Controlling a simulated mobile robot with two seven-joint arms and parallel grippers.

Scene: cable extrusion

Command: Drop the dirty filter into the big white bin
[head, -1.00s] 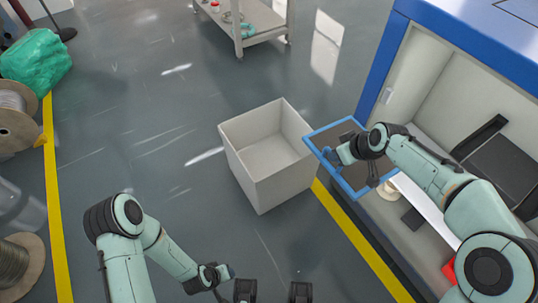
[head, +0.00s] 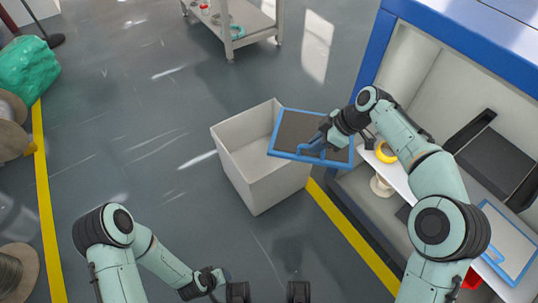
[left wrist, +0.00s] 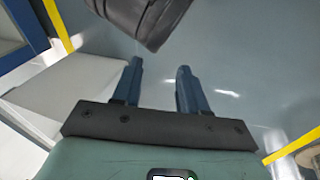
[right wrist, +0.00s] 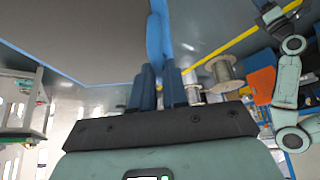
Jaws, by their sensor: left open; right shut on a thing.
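The dirty filter (head: 297,130), a dark grey panel in a blue frame, hangs tilted over the right part of the big white bin (head: 272,188). Its right end extends past the bin's right side. My right gripper (head: 320,142) is shut on the filter's blue handle; the right wrist view shows the fingers (right wrist: 161,75) closed around the handle, with the dark panel (right wrist: 85,35) beyond. The bin stands upright on the floor, and its visible inside looks empty; the filter hides part of it. My left gripper (left wrist: 159,68) is open and empty, low at the head view's bottom.
A blue and white machine (head: 440,60) with an open bay stands to the right of the bin. A second blue-framed filter with a pale panel (head: 510,245) lies at the lower right. A yellow ring (head: 386,152) sits in the bay. Floor left of the bin is clear.

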